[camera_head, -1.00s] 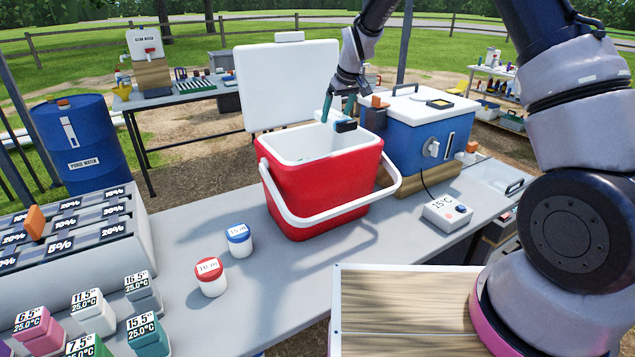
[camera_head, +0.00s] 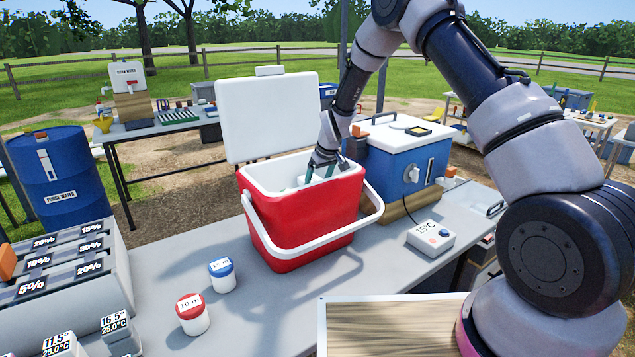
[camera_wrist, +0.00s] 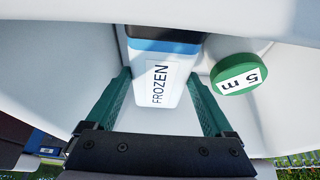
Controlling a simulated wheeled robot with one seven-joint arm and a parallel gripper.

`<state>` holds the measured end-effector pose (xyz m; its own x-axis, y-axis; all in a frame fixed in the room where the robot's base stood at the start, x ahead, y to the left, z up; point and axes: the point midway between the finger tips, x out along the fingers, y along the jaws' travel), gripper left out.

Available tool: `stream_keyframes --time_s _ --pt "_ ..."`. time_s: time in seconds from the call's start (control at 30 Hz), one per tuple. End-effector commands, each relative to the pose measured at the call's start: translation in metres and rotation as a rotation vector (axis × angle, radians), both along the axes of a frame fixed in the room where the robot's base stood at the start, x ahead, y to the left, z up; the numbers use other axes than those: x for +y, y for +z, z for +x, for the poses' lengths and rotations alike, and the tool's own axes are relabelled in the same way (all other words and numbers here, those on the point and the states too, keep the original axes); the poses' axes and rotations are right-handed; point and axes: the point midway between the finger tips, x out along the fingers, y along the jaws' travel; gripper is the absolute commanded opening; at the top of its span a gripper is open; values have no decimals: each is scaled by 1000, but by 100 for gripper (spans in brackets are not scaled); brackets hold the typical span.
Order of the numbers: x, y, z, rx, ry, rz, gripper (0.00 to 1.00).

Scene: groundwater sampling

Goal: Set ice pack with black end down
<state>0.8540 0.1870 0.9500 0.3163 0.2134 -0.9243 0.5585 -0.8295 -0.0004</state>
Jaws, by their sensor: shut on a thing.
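The ice pack (camera_wrist: 160,75) is white with a FROZEN label, a blue band and a black end, which lies at the top of the wrist view. My gripper (camera_wrist: 160,95) is shut on it, with a green finger on each side. In the head view my gripper (camera_head: 322,172) reaches down into the open red cooler (camera_head: 300,225), and its fingertips are partly below the rim. The pack is mostly hidden there by the cooler wall. I cannot tell whether the pack touches the cooler floor.
A jar with a green "5 m" lid (camera_wrist: 240,75) stands inside the cooler, close beside the pack. The cooler's white lid (camera_head: 267,118) is open behind. A blue box (camera_head: 405,165) stands close to the right. Red-lidded (camera_head: 192,313) and blue-lidded (camera_head: 222,275) jars stand in front.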

Motion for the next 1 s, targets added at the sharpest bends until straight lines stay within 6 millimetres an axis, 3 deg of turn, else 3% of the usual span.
stream_keyframes --time_s 0.73,0.77,0.8,1.0 --pt "0 -13 1 -3 0 1 0" --pt "0 -14 1 -2 0 0 91" --pt "0 -14 1 -1 0 0 100" --pt "0 -13 0 -1 0 1 100"
